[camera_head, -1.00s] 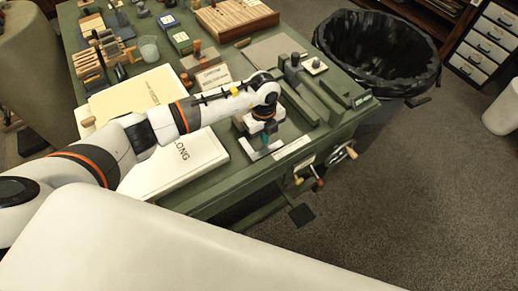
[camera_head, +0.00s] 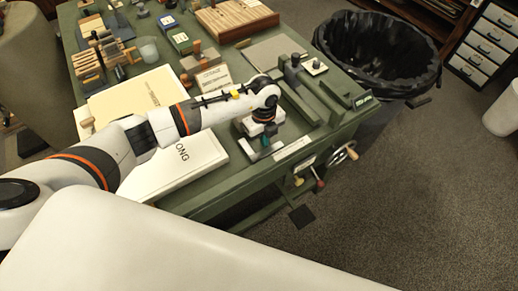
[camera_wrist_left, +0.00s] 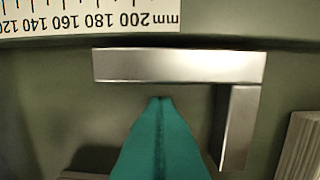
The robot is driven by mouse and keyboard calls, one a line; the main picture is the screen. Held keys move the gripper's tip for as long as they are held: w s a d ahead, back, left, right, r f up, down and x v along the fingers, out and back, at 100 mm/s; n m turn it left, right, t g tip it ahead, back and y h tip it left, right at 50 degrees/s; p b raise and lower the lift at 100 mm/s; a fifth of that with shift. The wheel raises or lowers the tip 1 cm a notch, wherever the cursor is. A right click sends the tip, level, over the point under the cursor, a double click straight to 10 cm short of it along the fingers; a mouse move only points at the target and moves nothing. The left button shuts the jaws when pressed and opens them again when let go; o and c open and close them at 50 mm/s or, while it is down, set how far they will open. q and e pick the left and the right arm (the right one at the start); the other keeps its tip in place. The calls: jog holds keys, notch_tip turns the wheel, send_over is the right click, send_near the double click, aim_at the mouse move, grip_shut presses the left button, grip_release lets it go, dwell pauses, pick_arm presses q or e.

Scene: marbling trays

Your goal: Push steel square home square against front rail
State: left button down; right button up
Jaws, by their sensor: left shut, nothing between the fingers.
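The steel square (camera_wrist_left: 180,67) is a shiny L-shaped piece in the left wrist view. Its long leg runs across the picture and its other leg (camera_wrist_left: 237,125) points down at the right. It shows small and partly covered by my arm in the head view (camera_head: 266,153). My left gripper (camera_wrist_left: 160,100) is shut and empty, its teal fingertips inside the corner of the L, just short of the long leg in the picture; I cannot tell if they touch. The front rail (camera_wrist_left: 200,42) runs along the far side of the long leg, a narrow strip apart. My right gripper is out of view.
A white millimetre ruler (camera_wrist_left: 90,18) lies along the rail. A grey ridged block (camera_wrist_left: 300,145) stands to the right of the square. White sheets (camera_head: 180,165) lie left of the gripper. A black-lined bin (camera_head: 380,50) stands beyond the bench.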

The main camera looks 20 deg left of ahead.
pick_arm(q)
jog(key=shift+s+d+p, duration=0.4)
jog(key=shift+s+d, duration=0.2)
jog(key=shift+d, duration=0.15)
dwell(1.0)
jog(key=shift+w+a+r+p, duration=0.1)
jog(key=shift+a+r+p, duration=0.05)
jog(key=shift+r+p, duration=0.6)
jog(key=shift+w+a+r+p, duration=0.15)
jog(key=shift+r+p, duration=0.4)
jog(key=shift+r, duration=0.45)
jog(key=shift+w+a+r+p, duration=0.1)
jog(key=shift+r+p, duration=0.55)
jog(key=shift+r, duration=0.2)
jog(key=shift+f, duration=0.15)
